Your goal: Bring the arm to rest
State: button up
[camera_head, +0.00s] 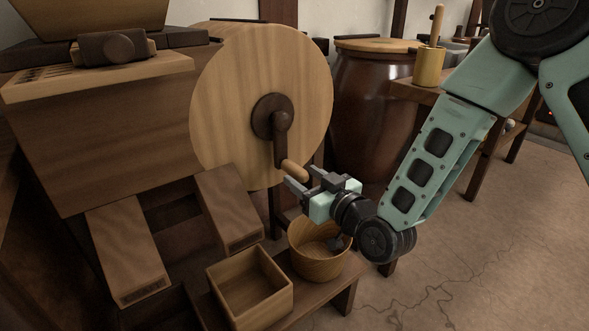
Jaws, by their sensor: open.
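My arm comes in from the upper right, its teal links bent down toward the middle of the view. My gripper (292,185) points left and a little up, with its two grey fingers apart. The fingertips are close to the wooden handle (294,170) of the crank (279,127) on the large round wooden wheel (228,90). The handle looks just above or between the fingertips; I cannot tell whether they touch it. Nothing is clearly held.
Below my gripper, a round wooden tub (318,262) and a square wooden box (250,289) stand on a low bench (322,293). Cracked floor (475,265) is free at right.

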jog(key=shift+x, duration=1.15)
jog(key=shift+w, duration=0.1)
jog(key=c, duration=1)
jog(key=shift+a, duration=0.15)
